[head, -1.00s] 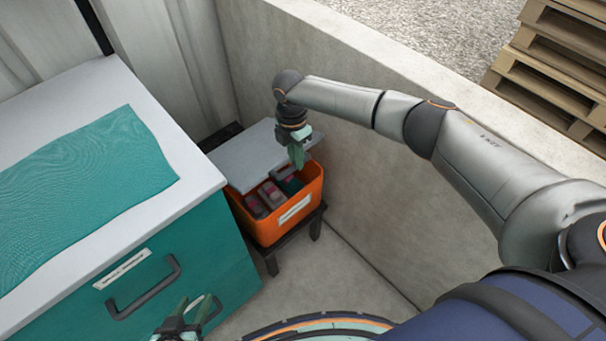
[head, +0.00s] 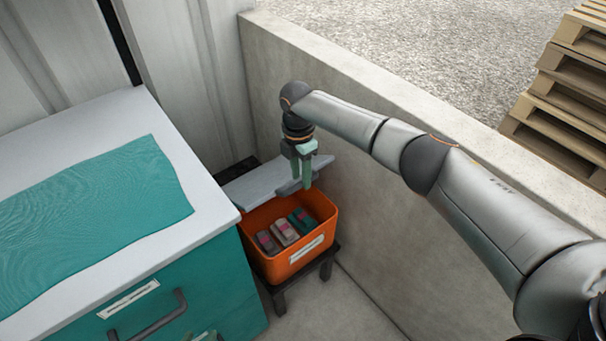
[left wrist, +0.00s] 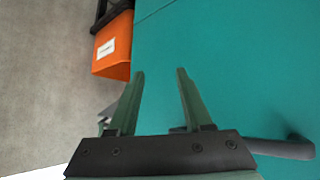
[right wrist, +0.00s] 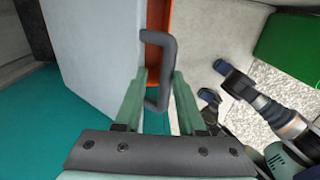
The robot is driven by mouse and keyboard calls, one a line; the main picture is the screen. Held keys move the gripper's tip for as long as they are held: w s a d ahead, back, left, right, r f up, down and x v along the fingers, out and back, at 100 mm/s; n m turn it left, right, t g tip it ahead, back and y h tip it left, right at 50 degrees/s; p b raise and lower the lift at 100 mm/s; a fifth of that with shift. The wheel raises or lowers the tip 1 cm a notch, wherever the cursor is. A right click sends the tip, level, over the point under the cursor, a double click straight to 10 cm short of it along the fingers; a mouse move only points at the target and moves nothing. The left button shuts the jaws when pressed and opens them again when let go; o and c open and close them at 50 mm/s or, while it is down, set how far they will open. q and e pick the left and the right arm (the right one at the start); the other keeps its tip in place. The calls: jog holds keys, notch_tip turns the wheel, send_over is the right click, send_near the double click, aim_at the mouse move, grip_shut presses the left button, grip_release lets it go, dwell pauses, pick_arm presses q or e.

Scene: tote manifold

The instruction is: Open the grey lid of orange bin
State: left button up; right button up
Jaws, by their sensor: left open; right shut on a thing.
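The orange bin (head: 291,264) stands on a low dark stand, with its front part uncovered and several small packs (head: 285,233) inside. Its grey lid (head: 262,184) is raised at the back of the bin. My right gripper (head: 303,184) is at the lid's front edge. In the right wrist view my right gripper (right wrist: 158,78) is shut on the lid's dark handle (right wrist: 170,46), beside the grey lid (right wrist: 93,55). My left gripper (left wrist: 161,72) is open and empty in front of the teal cabinet; the orange bin (left wrist: 112,62) shows beyond it in the left wrist view.
The teal cabinet (head: 195,300) with a white top stands close left of the bin. A dark drawer handle (left wrist: 280,148) is near my left gripper. A concrete wall (head: 400,235) runs close along the right. Wooden pallets (head: 570,95) lie beyond it.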

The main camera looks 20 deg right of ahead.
jog(key=shift+o, duration=1.3)
notch_tip(320, 180, up, 12)
jog(key=p, duration=0.2)
jog(key=shift+w+a+r, duration=0.15)
jog(key=shift+w+r, duration=0.1)
jog(key=shift+w, duration=0.05)
jog(key=shift+s+f, duration=0.1)
